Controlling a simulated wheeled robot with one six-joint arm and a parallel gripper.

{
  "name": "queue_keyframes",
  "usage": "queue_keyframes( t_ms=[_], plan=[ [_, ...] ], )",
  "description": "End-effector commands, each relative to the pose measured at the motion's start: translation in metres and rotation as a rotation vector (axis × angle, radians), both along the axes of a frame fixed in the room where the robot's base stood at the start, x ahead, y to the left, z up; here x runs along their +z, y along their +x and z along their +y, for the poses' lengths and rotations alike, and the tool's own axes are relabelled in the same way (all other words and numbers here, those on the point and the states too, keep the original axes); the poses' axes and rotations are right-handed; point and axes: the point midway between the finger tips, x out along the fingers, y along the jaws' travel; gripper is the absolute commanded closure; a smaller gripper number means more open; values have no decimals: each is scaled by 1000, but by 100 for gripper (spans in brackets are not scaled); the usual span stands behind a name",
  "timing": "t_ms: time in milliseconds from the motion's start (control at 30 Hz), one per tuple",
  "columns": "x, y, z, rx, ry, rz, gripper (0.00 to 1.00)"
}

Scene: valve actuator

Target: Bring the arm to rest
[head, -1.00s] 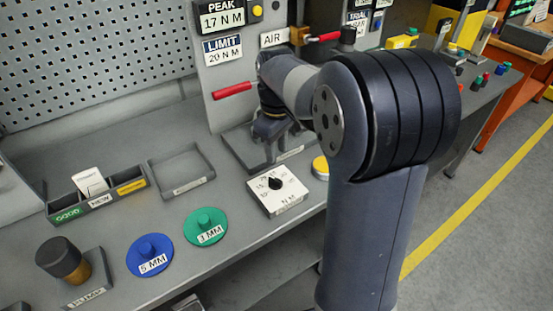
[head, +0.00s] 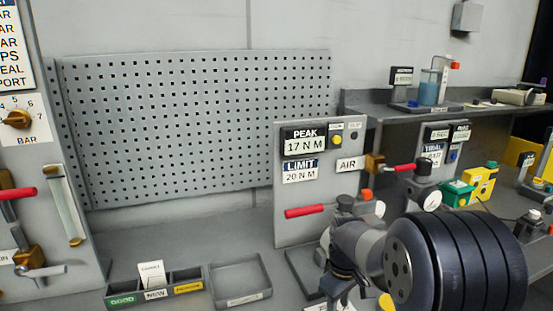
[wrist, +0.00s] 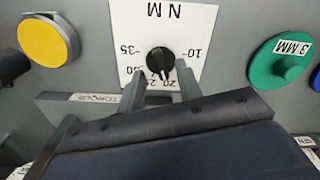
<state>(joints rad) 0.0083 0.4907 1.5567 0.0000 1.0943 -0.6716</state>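My arm (head: 455,262) reaches in from the lower right of the head view, bent toward the gauge panel.
The upright gauge panel (head: 300,222) with a red lever (head: 305,211) stands close behind my arm. A yellow button (wrist: 43,40) and a green 3 MM disc (wrist: 278,62) flank the dial. A labelled bin (head: 187,287) and an empty tray (head: 240,280) lie left.

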Motion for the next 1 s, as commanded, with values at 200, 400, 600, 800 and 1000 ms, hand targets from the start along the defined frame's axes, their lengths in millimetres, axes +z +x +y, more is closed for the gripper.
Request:
queue_keyframes(
  t_ms=[200,400,600,800,1000],
  plan=[
    [-26,-1,0,-3,0,2,66],
    [-24,0,0,-41,0,0,66],
    [-24,0,0,-43,0,0,66],
    [-24,0,0,-24,0,0,66],
    [-1,1,0,1,-1,-6,66]
  ],
)
